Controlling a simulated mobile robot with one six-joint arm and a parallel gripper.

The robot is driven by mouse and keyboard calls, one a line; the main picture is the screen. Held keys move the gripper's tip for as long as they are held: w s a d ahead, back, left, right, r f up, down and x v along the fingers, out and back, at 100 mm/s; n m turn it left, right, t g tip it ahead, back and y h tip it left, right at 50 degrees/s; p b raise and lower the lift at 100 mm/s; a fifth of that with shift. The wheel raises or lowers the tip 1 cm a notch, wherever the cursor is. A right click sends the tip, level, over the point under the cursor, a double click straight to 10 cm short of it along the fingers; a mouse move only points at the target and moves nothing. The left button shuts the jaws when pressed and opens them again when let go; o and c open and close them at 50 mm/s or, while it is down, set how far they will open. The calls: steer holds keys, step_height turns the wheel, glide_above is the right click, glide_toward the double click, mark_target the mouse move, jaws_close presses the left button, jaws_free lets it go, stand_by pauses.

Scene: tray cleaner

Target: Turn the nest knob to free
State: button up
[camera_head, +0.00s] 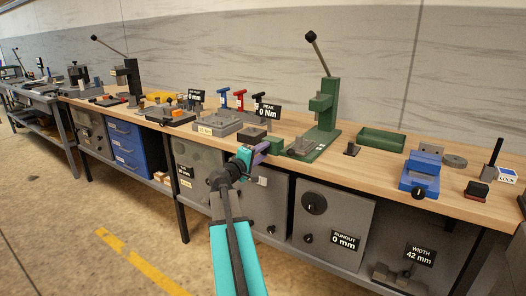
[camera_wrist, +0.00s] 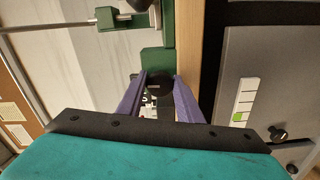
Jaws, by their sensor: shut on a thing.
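My gripper (camera_head: 261,150) is at the front edge of the bench, just left of the green press (camera_head: 328,110). In the wrist view its two purple fingers (camera_wrist: 160,82) stand on either side of a dark round knob (camera_wrist: 157,93) and are shut on it. The knob sits in front of a green plate (camera_wrist: 157,60), and a small pale mark shows on it. I cannot read which setting it points to. In the head view the knob is hidden by my gripper, and only a green part (camera_head: 273,145) shows beside the fingers.
A grey panel under the bench carries a white strip (camera_wrist: 243,98) with one green field. Right of the press are a green tray (camera_head: 381,141), a blue vise (camera_head: 420,176) and a LOCK sign (camera_head: 507,175). A PEAK 0 Nm sign (camera_head: 268,110) stands behind my gripper. The floor is clear.

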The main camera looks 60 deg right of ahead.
steer(key=shift+f+n, duration=0.1)
steer(key=shift+n, duration=0.4)
steer(key=o, duration=1)
steer(key=shift+o, duration=0.2)
steer(key=shift+a, duration=0.15)
steer(key=a, duration=1.3)
steer(key=shift+a, duration=0.35)
steer(key=shift+w, duration=0.1)
